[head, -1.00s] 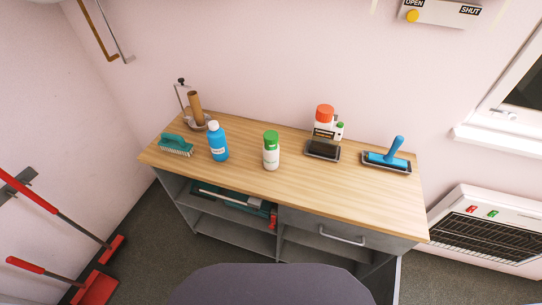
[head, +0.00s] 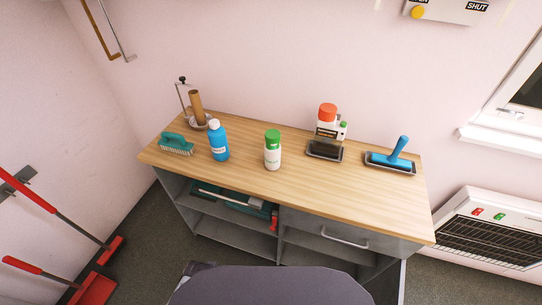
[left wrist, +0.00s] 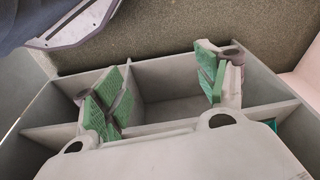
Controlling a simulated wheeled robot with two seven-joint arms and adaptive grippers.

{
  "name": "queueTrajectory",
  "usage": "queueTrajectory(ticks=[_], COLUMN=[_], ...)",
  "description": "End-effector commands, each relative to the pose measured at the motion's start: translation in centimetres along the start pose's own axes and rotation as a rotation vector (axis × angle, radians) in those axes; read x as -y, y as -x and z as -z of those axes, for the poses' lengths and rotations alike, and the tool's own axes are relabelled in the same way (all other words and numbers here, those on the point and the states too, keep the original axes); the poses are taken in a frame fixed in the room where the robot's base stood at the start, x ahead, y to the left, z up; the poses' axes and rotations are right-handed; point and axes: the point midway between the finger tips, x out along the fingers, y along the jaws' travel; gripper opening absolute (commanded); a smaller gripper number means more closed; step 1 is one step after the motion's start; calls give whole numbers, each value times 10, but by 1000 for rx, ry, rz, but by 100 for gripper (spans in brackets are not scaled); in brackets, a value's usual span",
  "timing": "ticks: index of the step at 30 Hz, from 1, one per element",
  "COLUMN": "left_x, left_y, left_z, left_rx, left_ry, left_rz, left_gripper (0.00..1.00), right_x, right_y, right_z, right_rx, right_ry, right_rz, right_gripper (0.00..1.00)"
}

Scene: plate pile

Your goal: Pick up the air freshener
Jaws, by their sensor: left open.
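A white bottle with a green cap (head: 272,150) stands upright near the middle of the wooden tabletop (head: 330,190); it looks like the air freshener, though its label is too small to read. My left gripper (left wrist: 160,90) shows only in the left wrist view. Its green-padded fingers are wide apart with nothing between them. Behind them are the grey cabinet's open compartments (left wrist: 180,78). The bottle is not in the left wrist view. My right gripper is in neither view.
A red-capped container (head: 327,122) and a blue-handled roller (head: 397,155) are to the right. The front tabletop is clear.

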Motion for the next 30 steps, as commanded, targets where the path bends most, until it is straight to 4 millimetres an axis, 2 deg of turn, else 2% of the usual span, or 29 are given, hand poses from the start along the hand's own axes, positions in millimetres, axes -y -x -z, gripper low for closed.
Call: queueTrajectory(ticks=[3, 15, 30], left_x=[1, 5, 9], left_y=[22, 100, 206], left_z=[16, 52, 71], left_rx=[-13, -44, -80], left_ry=[2, 7, 13], left_rz=[1, 6, 13], left_gripper=[73, 73, 73], right_x=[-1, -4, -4], right_y=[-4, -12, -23], right_z=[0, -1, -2], right_rx=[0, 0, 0], right_ry=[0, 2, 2], right_rz=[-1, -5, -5], right_gripper=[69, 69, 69])
